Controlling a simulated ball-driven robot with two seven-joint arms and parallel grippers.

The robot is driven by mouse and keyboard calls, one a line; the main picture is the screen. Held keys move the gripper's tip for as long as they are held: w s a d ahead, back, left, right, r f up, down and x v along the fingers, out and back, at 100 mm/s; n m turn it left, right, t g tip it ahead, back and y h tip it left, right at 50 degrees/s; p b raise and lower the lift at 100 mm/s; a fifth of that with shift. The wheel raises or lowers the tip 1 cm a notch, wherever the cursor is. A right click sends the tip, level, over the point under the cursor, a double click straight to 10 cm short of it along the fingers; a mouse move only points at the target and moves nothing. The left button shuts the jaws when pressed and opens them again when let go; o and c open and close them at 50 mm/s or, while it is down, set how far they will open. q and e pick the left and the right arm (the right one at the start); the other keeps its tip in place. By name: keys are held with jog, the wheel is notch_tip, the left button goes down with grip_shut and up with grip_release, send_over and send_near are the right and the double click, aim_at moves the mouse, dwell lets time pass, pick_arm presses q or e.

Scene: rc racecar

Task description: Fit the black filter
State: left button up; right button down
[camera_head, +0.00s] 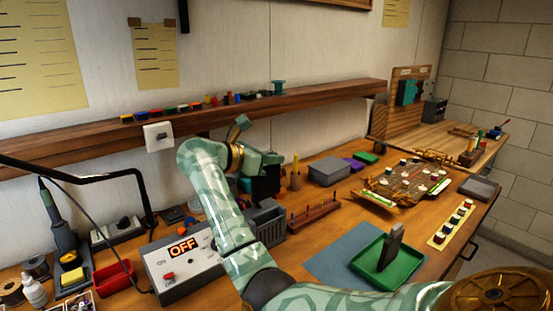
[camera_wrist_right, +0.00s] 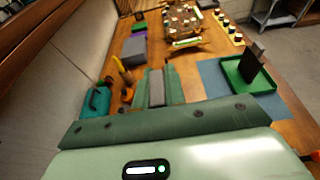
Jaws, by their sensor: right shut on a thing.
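My right gripper (camera_wrist_right: 157,88) reaches forward in the right wrist view, with a narrow grey piece (camera_wrist_right: 156,92) between its green fingers; it is shut on this piece. In the head view my right gripper (camera_head: 268,160) is over the back of the bench, partly hidden by its own wrist. A black block (camera_head: 265,182) shows just below it; I cannot tell whether they touch. A dark flat piece (camera_head: 391,246) stands tilted in a green tray (camera_head: 416,262), also seen in the right wrist view (camera_wrist_right: 256,64). I cannot tell which is the black filter. My left gripper is not in view.
A grey control box reading OFF (camera_head: 184,262) and a grey slotted holder (camera_head: 268,225) stand near my right arm. A wooden peg rack (camera_head: 314,214), a grey box (camera_head: 329,171) and a car chassis (camera_head: 402,182) are to the right. The blue mat (camera_head: 343,254) has bare room.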

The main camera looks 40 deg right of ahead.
aim_at(271, 196)
jog(key=shift+s, duration=0.1)
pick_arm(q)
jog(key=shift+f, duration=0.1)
